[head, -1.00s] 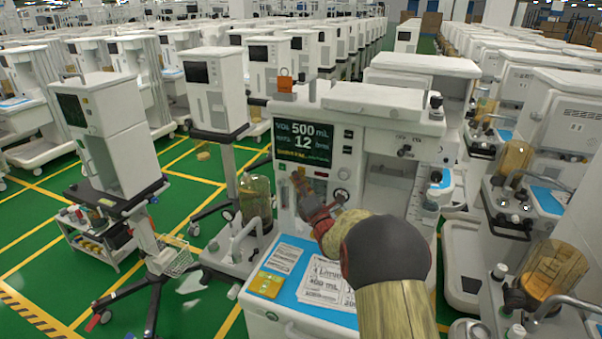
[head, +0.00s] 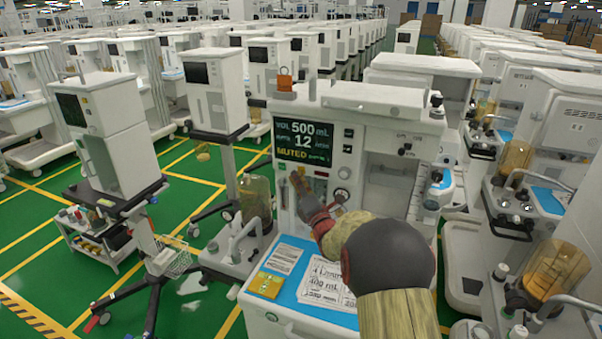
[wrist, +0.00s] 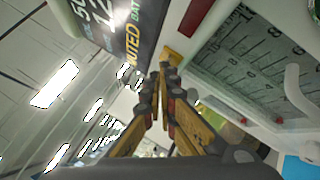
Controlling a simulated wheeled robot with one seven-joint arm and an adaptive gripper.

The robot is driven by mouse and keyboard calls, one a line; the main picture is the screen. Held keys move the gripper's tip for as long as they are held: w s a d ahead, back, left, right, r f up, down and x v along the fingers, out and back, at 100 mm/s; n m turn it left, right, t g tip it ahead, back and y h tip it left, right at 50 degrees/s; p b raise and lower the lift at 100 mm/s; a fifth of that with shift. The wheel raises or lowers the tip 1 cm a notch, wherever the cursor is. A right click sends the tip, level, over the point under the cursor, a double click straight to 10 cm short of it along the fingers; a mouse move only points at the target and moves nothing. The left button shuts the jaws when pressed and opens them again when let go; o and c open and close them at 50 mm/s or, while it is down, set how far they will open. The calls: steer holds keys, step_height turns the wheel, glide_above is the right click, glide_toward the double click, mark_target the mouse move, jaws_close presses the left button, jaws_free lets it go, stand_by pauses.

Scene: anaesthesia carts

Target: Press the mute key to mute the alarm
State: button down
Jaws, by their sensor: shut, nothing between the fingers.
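The dark screen (head: 303,141) of the near anaesthesia machine reads 500 mL, 12 and, in yellow, MUTED. It also shows at the top of the wrist view (wrist: 122,28). A small yellow key (wrist: 172,57) is on the panel just below the screen's edge, right at my fingertips. I cannot tell for certain whether they touch it. My gripper (head: 296,177) is shut and empty, in front of the panel under the screen; its yellow fingers (wrist: 166,75) meet at the tips in the wrist view. In the head view my gripper hides part of the panel.
A red mark (wrist: 197,18) and a scaled gauge window (wrist: 255,60) are on the panel near my gripper. Below is a blue worktop (head: 258,297) with paper cards. An orange padlock-like tag (head: 285,80) stands on top. Other carts crowd both sides; green floor is open at left.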

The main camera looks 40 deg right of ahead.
steer(key=shift+s+a, duration=0.2)
steer(key=shift+a, duration=0.15)
steer(key=a, duration=0.1)
steer(key=s+a+b, duration=0.1)
steer(key=a, duration=0.1)
steer(key=s+a+b, duration=0.1)
steer(key=shift+s+a+f, duration=0.1)
steer(key=shift+s+a, duration=0.05)
steer(key=shift+s, duration=0.1)
stand_by(1.1)
